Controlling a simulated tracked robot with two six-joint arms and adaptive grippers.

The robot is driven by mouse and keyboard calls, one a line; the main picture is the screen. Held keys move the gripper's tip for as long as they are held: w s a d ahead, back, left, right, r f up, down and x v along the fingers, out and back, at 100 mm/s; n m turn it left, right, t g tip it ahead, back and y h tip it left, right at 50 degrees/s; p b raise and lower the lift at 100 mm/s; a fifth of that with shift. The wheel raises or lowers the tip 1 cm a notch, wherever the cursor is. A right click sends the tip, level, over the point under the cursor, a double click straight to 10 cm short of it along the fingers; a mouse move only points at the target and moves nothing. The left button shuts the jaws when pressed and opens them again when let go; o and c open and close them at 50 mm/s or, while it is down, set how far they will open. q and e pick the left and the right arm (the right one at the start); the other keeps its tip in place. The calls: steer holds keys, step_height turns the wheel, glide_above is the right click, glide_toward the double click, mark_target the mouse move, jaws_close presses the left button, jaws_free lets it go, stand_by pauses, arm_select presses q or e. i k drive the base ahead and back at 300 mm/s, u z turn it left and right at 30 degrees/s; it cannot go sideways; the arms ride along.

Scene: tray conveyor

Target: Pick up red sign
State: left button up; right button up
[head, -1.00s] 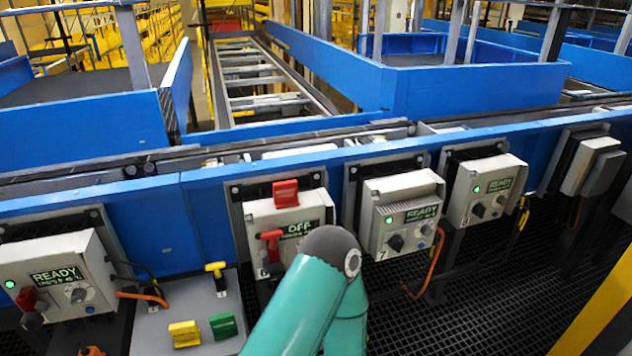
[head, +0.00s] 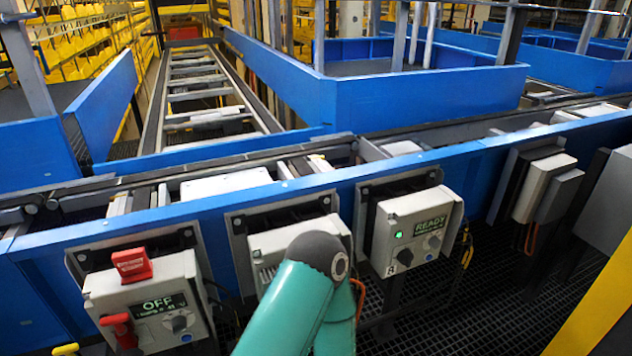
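A red sign (head: 132,264) sits on the top edge of the grey control box (head: 150,296) whose display reads OFF, at the lower left of the head view. A red handle (head: 119,326) is on the front left of the same box. A teal arm link of mine with a dark rounded joint stands in the lower middle, to the right of this box and apart from the sign. Neither of my grippers shows in the view.
A box reading READY (head: 412,229) with a green light is right of my arm. Another box (head: 300,244) is partly hidden behind my arm. A blue conveyor rail (head: 340,178) runs behind the boxes. Dark grating (head: 490,295) covers the floor at the right.

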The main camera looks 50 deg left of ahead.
mark_target(133, 266)
steer(key=z, duration=0.5)
steer(key=i, duration=0.2)
steer(key=u, duration=1.45)
steer(key=k, duration=0.15)
steer(key=u, duration=2.6)
steer(key=i, duration=0.15)
steer(key=u, duration=0.05)
